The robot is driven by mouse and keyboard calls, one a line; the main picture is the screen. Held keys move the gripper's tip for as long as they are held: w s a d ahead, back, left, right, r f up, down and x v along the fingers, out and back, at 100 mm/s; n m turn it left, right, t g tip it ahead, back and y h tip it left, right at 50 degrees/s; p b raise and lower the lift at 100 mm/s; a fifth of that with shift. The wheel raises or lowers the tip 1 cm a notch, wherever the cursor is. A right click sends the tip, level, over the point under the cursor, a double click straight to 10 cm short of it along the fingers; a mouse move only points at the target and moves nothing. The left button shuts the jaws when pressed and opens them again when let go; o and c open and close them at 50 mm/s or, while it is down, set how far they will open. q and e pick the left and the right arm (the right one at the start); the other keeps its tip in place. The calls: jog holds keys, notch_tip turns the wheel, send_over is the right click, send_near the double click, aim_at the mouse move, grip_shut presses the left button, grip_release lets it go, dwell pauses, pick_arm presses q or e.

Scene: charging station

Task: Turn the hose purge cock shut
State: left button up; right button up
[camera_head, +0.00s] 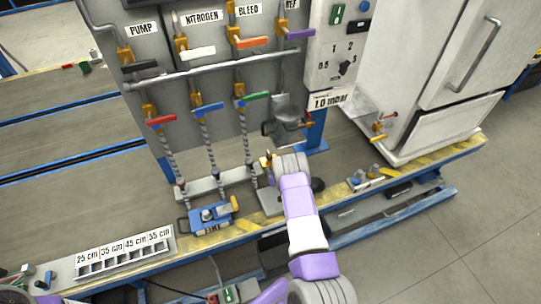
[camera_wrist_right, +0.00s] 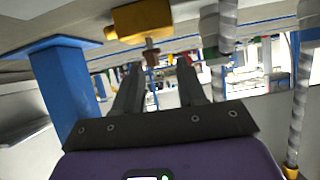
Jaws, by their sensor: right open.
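A brass-yellow cock body (camera_wrist_right: 142,19) with a short stem (camera_wrist_right: 151,54) shows at the top of the right wrist view. My right gripper (camera_wrist_right: 160,68) is open, and its two dark fingers point toward this stem. The stem appears between the fingertips in the picture; I cannot tell whether they touch it. In the head view a small brass fitting (camera_head: 267,162) shows just left of my right wrist and seems to be the same cock. My right fingers are hidden there behind the wrist.
Hanging hoses with red (camera_head: 161,121), blue (camera_head: 208,107) and green (camera_head: 257,97) handles stand left of my right arm. A blue post (camera_head: 317,137) is close on its right, also large in the wrist view (camera_wrist_right: 68,88). A blue tool (camera_head: 208,216) lies on the bench.

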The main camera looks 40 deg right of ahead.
aim_at(270, 155)
jog(key=shift+n+t, duration=0.4)
jog(key=shift+t, duration=0.1)
jog(key=w+d+b, duration=0.1)
jog(key=w, duration=0.1)
jog(key=w+d+b, duration=0.1)
jog(key=w+d, duration=0.1)
jog(key=w+d+f+b, duration=0.1)
jog(key=w, duration=0.2)
jog(key=shift+d, duration=0.15)
jog(key=shift+w+d+f, duration=0.2)
jog(key=shift+w, duration=0.35)
jog(key=shift+c, duration=0.3)
jog(key=c, duration=0.6)
jog(key=shift+b, duration=0.3)
